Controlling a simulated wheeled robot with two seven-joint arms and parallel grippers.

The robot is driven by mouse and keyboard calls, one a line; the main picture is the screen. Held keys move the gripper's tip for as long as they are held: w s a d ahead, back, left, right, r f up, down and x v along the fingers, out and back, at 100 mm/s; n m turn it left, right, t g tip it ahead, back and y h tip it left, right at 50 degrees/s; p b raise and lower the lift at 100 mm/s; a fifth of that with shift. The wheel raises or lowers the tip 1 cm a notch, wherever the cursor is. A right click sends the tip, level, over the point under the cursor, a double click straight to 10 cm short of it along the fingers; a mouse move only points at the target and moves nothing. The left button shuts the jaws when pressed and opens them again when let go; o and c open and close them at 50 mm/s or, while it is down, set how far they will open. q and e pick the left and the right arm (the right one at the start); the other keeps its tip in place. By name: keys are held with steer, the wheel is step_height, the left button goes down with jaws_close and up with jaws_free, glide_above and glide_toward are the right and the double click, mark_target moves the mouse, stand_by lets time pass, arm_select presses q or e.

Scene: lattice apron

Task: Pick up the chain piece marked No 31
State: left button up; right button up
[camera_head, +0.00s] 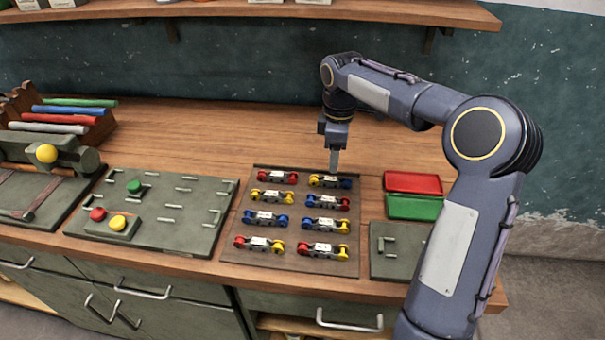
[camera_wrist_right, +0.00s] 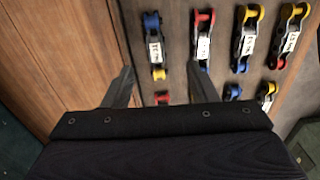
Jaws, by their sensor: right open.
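Several chain pieces lie in two columns on a brown board (camera_head: 240,226); each has coloured end rollers and a white label. The labels are too small to read, so I cannot tell which is No 31. My right gripper (camera_head: 334,168) points down at the far end of the right column, at the yellow-and-blue piece (camera_head: 323,181). In the right wrist view my right gripper (camera_wrist_right: 160,85) is open and empty. The blue-and-yellow piece (camera_wrist_right: 154,50) shows beyond and between its fingertips. A red-ended piece (camera_wrist_right: 203,45) lies just right of it. My left gripper is out of view.
A red tray (camera_head: 413,183) and a green tray (camera_head: 413,207) lie right of the board. A grey-green panel (camera_head: 150,225) with coloured knobs lies to the left. A shelf (camera_head: 260,9) runs above. The wooden worktop (camera_head: 220,140) behind the board is clear.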

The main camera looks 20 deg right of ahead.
mark_target(331, 179)
steer(key=shift+w+f, duration=0.4)
steer(key=shift+w, duration=0.1)
steer(key=shift+a+f+n, duration=0.1)
steer(key=shift+f+n, duration=0.2)
steer(key=shift+f, duration=0.05)
step_height(331, 179, down, 7)
steer(key=shift+r, duration=0.1)
steer(key=c, duration=1.1)
jaws_close()
steer(key=shift+r, duration=0.15)
